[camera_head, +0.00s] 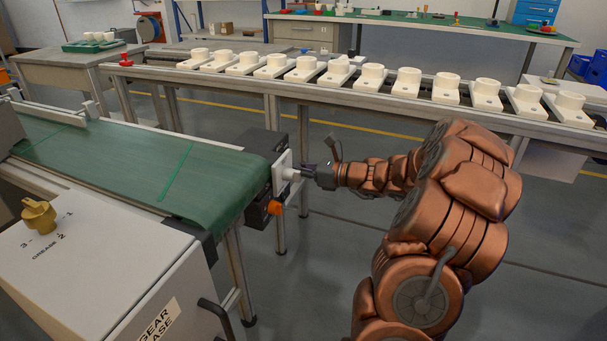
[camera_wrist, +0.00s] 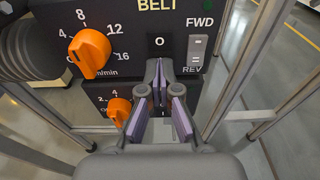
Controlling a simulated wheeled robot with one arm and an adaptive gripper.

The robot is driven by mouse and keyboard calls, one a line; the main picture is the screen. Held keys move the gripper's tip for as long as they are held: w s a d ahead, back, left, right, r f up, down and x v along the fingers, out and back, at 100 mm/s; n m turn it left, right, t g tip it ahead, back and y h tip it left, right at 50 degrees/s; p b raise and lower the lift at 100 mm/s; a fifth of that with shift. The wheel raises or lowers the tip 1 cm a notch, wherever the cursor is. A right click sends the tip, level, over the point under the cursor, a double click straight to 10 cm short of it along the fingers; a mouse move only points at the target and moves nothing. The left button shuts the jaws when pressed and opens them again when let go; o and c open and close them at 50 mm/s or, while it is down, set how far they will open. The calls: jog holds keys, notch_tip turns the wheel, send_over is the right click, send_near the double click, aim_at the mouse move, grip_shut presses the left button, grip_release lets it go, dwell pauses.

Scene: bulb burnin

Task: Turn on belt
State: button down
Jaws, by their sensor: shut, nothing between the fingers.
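The green conveyor belt (camera_head: 110,160) ends at the left of my gripper (camera_head: 308,172) in the head view. In the wrist view a dark control panel (camera_wrist: 120,25) marked BELT carries an orange speed dial (camera_wrist: 89,53), a black button marked O (camera_wrist: 158,41) and a grey FWD/REV switch (camera_wrist: 196,52). My gripper (camera_wrist: 159,88) is shut and empty, its fingertips in front of the panel just below the O button. A mark like an I shows between the fingers; they hide most of that spot. I cannot tell whether the fingertips touch the panel.
A lower panel with a smaller orange knob (camera_wrist: 119,110) sits under the first. A white gear-grease cabinet (camera_head: 110,270) stands front left. A long bench with several white fixtures (camera_head: 404,82) runs behind.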

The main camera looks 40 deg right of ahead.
jog(key=shift+w+a+t+p, duration=0.2)
jog(key=shift+w+t+p, duration=0.1)
jog(key=shift+t, duration=0.1)
dwell(0.5)
jog(key=f+p+v, duration=0.2)
jog(key=p+v, duration=0.3)
jog(key=v, duration=0.8)
jog(key=shift+s+d+f+p, duration=0.3)
jog(key=shift+s+d+f, duration=0.05)
